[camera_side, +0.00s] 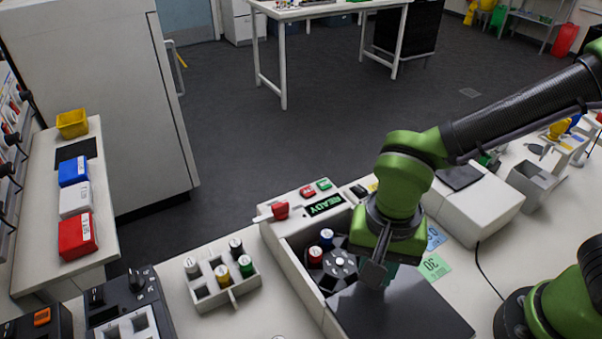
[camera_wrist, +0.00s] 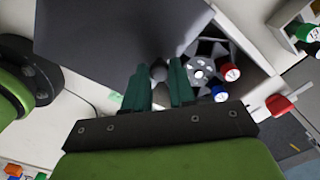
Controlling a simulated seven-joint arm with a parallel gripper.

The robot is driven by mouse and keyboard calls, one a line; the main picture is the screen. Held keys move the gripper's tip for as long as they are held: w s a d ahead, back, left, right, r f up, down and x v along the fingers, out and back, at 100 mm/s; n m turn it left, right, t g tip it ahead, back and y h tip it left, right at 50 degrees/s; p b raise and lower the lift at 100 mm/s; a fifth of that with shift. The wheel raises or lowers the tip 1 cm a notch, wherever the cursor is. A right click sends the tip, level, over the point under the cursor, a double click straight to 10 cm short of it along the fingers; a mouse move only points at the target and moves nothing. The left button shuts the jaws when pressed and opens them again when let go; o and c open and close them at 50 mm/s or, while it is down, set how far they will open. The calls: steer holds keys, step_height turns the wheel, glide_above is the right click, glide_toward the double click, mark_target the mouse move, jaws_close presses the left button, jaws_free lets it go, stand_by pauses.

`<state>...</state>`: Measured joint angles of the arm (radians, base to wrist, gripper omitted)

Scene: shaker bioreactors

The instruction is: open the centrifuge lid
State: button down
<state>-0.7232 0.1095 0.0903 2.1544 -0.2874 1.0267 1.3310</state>
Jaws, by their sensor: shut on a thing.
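The centrifuge (camera_side: 283,240) is a white box in the lower middle of the side view, with a green READY display (camera_side: 325,205). Its flat dark grey lid (camera_side: 415,312) lies over the near right part; the left part of the chamber is uncovered. The lid also fills the top of the wrist view (camera_wrist: 95,35). The rotor (camera_side: 340,264) shows in the opening with a red-capped and a blue-capped tube. My gripper (camera_side: 372,274) is over the lid. In the wrist view its green fingers (camera_wrist: 158,82) are shut on the round lid knob (camera_wrist: 158,70).
A white rack (camera_side: 222,283) with several capped vials stands left of the centrifuge. A red-handled lever (camera_side: 281,210) sticks out at its corner. Coloured notes (camera_side: 435,267) lie to the right, near a white device (camera_side: 475,205) and a cable.

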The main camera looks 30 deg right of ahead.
steer(key=shift+s, duration=0.65)
steer(key=c, duration=0.9)
jaws_free()
steer(key=shift+c, duration=0.2)
steer(key=shift+r, duration=0.1)
step_height(320, 180, up, 17)
